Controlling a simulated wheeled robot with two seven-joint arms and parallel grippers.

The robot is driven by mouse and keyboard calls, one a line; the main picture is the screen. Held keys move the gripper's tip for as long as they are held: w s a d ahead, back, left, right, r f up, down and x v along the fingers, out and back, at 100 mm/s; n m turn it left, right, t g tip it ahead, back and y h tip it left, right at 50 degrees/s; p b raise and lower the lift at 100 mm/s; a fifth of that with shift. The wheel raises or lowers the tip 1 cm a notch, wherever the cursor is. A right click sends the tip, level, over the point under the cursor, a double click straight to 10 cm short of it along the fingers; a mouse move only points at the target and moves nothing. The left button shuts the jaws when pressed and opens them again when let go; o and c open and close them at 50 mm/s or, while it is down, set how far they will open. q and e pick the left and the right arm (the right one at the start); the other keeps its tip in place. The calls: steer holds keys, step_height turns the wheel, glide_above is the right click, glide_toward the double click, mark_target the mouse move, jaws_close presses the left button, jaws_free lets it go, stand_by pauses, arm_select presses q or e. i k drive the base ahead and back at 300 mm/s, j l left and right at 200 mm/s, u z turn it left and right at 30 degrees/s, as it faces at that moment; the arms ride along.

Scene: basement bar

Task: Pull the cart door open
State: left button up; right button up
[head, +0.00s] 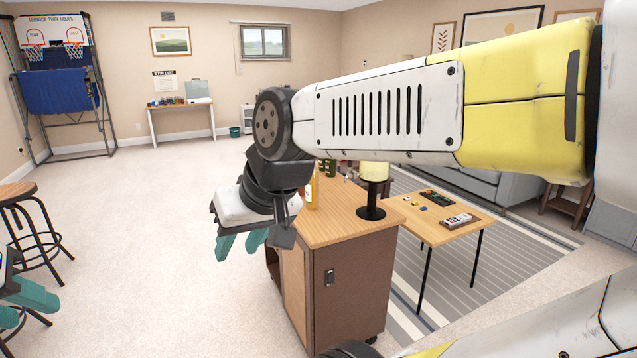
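The cart (352,290) stands on wheels at the centre, with a light wood top and a dark brown side panel facing me. My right gripper (240,245) is left of the cart, with teal fingers apart and empty, pointing down. My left gripper (24,304) is at the left edge, partly cut off, with its fingers apart and away from the cart.
Bottles (313,190) and a dark-stemmed lamp (372,200) stand on the cart top. A folding table (455,232) with small items is to the right, on a striped rug. Bar stools (30,225) stand at left. The carpet left of the cart is clear.

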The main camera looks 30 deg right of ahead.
mark_target(296, 265)
steer(key=i+z, duration=0.25)
steer(key=z, duration=0.2)
steer(key=i+j+z, duration=0.2)
steer(key=z, duration=0.3)
steer(key=i+j+z, duration=0.2)
steer(key=z, duration=0.25)
steer(key=i+j+z, duration=0.1)
steer(key=j+z, duration=0.35)
steer(key=i+j+z, duration=0.1)
steer(key=z, duration=0.4)
steer(key=j+z, duration=0.2)
steer(key=j, duration=0.55)
steer(key=j+z, duration=0.25)
steer(key=j, duration=0.5)
steer(key=j+z, duration=0.2)
steer(key=j, duration=0.55)
steer(key=k+j+z, duration=0.2)
steer(key=j, duration=0.5)
steer(key=k+j, duration=0.1)
steer(key=j, duration=1.2)
steer(key=k, duration=0.05)
